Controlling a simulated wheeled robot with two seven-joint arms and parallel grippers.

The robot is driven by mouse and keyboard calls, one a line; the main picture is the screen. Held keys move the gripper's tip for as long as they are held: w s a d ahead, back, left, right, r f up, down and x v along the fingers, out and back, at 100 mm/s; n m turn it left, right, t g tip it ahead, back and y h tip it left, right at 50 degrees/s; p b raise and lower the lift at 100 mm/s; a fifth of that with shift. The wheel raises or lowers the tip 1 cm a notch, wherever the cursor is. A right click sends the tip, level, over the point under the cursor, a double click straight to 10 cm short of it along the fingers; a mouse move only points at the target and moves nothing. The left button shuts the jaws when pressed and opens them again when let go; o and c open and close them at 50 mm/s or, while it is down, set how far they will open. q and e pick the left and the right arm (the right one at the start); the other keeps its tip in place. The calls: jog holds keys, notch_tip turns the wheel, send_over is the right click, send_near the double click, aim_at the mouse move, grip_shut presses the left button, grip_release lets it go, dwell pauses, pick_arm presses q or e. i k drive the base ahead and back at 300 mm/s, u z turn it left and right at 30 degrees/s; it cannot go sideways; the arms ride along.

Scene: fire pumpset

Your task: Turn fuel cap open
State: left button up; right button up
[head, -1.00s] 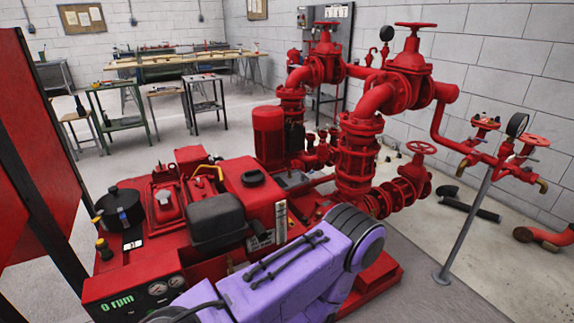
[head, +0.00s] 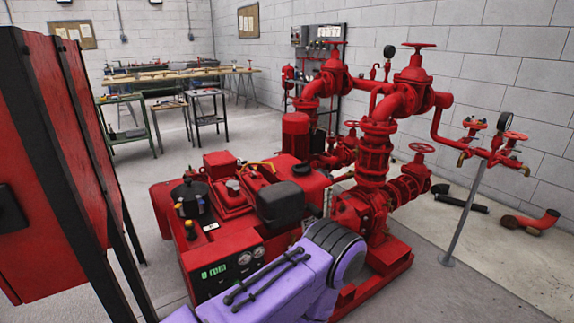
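The pumpset's red engine (head: 240,225) stands at the centre of the head view. A small round black cap (head: 302,169) sits on top of its red tank (head: 303,183), and it looks like the fuel cap. It appears seated on the tank. One of my purple arm links (head: 290,275) crosses the bottom of the view, in front of the engine's near side. Neither of my grippers is in view, so their distance to the cap cannot be told.
A red cabinet (head: 55,170) on black posts stands close at the left. Red pipes and valves (head: 375,150) rise behind and right of the engine. A gauge stand (head: 468,210) is at the right. Workbenches (head: 180,80) are at the back. Floor between cabinet and engine is partly clear.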

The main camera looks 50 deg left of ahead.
aim_at(303, 167)
jog(key=u, duration=1.3)
